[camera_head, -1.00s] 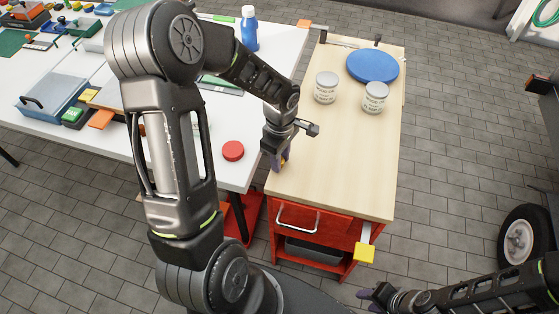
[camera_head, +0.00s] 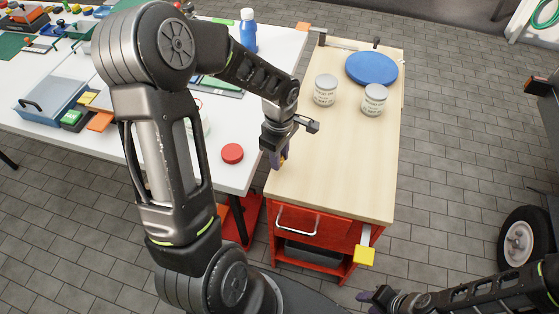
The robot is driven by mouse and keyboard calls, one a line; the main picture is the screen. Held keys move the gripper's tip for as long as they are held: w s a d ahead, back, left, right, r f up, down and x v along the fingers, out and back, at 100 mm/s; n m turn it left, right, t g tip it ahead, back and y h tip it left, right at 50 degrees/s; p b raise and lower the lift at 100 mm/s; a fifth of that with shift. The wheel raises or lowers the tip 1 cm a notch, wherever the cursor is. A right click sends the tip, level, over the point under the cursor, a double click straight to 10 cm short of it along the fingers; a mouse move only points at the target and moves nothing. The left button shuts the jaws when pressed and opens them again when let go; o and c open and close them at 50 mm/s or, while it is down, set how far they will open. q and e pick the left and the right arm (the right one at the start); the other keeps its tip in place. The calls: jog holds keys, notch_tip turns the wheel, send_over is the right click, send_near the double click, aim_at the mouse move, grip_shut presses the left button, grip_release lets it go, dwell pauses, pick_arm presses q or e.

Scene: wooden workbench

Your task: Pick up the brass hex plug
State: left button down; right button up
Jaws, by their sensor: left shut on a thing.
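My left gripper (camera_head: 278,161) points down at the left edge of the wooden workbench top. It is shut on a small yellowish brass piece, the brass hex plug (camera_head: 284,154), which shows only as a sliver between the fingers. The fingers hide most of the plug, and I cannot tell whether it touches the wood. My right gripper (camera_head: 370,297) is low in the picture, off the front of the bench and far from the plug. It is too small and dark to tell whether it is open.
A white table (camera_head: 225,180) adjoins on the left, with a red disc (camera_head: 232,153) and a blue bottle (camera_head: 249,32). The front of the wooden top is clear.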

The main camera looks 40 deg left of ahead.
pick_arm(q)
notch_tip(320, 180, up, 8)
jog(key=shift+b, duration=0.3)
dwell(0.5)
jog(key=w+d+r+m, duration=0.1)
jog(key=w+d+m, duration=0.9)
jog(key=m, duration=0.8)
jog(key=shift+w+d, duration=0.15)
jog(key=shift+d, duration=0.9)
jog(key=shift+r, duration=0.1)
